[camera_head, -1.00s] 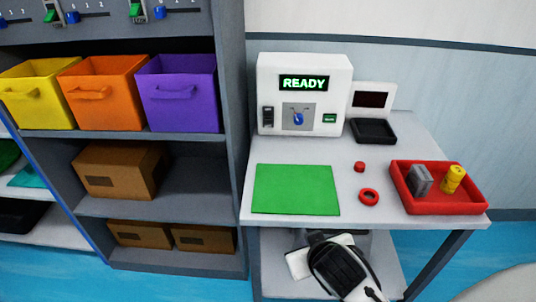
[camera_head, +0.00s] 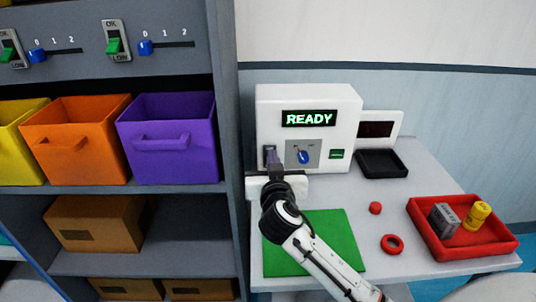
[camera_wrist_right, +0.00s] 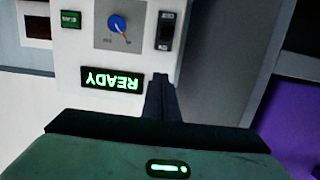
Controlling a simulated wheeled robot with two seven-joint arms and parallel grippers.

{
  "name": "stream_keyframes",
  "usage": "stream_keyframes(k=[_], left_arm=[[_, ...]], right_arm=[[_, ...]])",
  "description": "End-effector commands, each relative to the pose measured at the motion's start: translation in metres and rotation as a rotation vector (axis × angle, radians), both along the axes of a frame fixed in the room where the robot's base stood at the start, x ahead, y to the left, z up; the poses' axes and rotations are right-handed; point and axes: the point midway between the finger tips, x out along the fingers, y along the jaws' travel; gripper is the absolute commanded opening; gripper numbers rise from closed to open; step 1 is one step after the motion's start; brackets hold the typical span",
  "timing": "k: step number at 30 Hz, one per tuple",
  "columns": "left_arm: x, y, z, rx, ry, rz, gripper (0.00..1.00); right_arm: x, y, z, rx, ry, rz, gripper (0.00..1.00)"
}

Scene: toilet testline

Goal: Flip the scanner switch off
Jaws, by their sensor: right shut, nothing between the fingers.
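The scanner (camera_head: 345,100) is a white box at the back of the table, with a lit green READY display (camera_head: 309,118). Its black rocker switch (camera_wrist_right: 166,31) is on the front panel, beside the blue knob (camera_head: 303,156). In the head view the switch is mostly hidden behind my right gripper (camera_head: 270,160). My right gripper is shut and empty, pointing at the panel. In the wrist view, which is upside down, the fingertips (camera_wrist_right: 160,79) appear just below the switch, with a small gap in the picture; contact cannot be told. My left gripper is out of view.
A green mat (camera_head: 335,235) lies under my right forearm. A black tray (camera_head: 382,163) and a small screen stand right of the scanner. A red tray (camera_head: 463,252) holds a grey block and a yellow piece. A shelf (camera_head: 226,130) with bins stands close on the left.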

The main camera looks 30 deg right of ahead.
Motion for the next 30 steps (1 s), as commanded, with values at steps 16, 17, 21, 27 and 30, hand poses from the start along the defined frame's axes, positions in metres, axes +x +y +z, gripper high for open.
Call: stream_keyframes(k=[16, 17, 21, 27, 30], left_arm=[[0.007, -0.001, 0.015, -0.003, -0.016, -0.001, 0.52], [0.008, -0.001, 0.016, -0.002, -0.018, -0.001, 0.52], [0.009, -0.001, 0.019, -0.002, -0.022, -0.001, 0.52], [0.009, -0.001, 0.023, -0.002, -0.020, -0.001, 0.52], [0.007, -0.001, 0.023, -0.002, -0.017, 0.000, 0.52]], right_arm=[[0.061, -0.038, -0.009, -0.003, 0.002, -0.003, 0.00], [0.065, -0.041, -0.010, -0.004, 0.002, -0.001, 0.00], [0.085, -0.054, -0.014, -0.002, 0.002, -0.003, 0.00], [0.072, -0.045, -0.041, 0.000, 0.005, 0.000, 0.00], [0.070, -0.043, -0.047, 0.001, 0.003, -0.001, 0.00]])
